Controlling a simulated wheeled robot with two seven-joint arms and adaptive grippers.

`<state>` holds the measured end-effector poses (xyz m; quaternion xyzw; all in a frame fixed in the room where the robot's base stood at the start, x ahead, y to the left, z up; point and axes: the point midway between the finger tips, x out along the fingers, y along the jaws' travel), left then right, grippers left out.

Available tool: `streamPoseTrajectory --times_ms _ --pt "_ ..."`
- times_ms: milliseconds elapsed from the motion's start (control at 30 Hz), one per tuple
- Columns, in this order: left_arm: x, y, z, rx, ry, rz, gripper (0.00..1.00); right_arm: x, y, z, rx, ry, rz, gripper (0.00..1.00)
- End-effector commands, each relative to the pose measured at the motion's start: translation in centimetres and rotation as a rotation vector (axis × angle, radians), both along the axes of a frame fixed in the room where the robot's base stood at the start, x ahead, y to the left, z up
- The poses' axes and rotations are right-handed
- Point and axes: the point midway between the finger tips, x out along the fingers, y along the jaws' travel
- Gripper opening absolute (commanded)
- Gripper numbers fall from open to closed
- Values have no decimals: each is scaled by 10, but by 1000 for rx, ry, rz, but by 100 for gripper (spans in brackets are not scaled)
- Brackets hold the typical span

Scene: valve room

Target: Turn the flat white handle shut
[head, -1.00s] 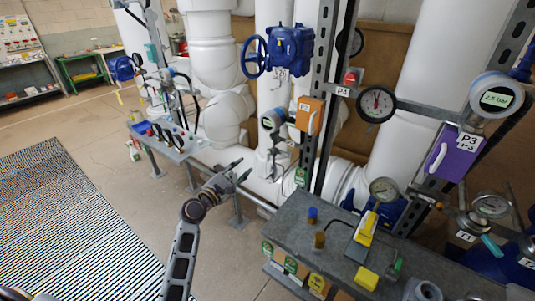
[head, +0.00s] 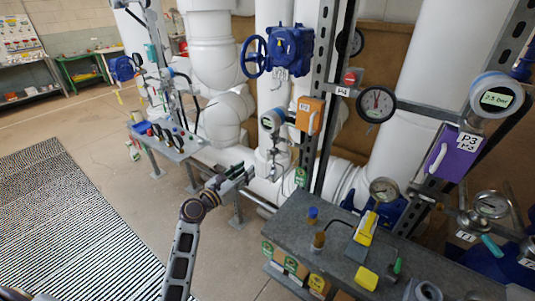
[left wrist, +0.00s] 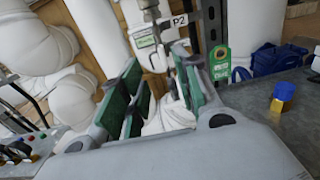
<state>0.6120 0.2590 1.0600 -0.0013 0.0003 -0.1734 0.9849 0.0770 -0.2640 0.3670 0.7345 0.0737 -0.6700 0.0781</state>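A narrow white handle (head: 312,123) is on the orange box labelled P2 (head: 305,110), up and right of my left gripper. A similar white handle (head: 439,156) is on the purple box labelled P3 (head: 456,150), farther right. I cannot tell which of them is the task's handle. My left gripper (head: 244,171) is open in front of the white pipes, with green finger pads apart. In the left wrist view its fingers (left wrist: 158,85) are spread with nothing held. Grey valve fittings and the P2 tag show beyond them. My right gripper is out of view.
A grey bench (head: 325,235) stands right of my left arm, with a yellow-handled device (head: 365,229) and small blue and brass parts. A blue handwheel (head: 254,57) is above. Floor to the left is open around a striped mat (head: 65,220).

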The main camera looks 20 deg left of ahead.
Motion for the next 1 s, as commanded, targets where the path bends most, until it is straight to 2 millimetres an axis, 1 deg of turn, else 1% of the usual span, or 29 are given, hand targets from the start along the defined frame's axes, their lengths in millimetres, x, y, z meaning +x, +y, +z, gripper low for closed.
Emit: streamPoseTrajectory --times_ms 267,467,1000 --pt "3 -1 0 2 -1 0 32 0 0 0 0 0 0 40" --pt "13 -4 0 2 -1 0 32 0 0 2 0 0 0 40" --pt "61 -22 1 2 -2 0 32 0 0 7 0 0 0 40"
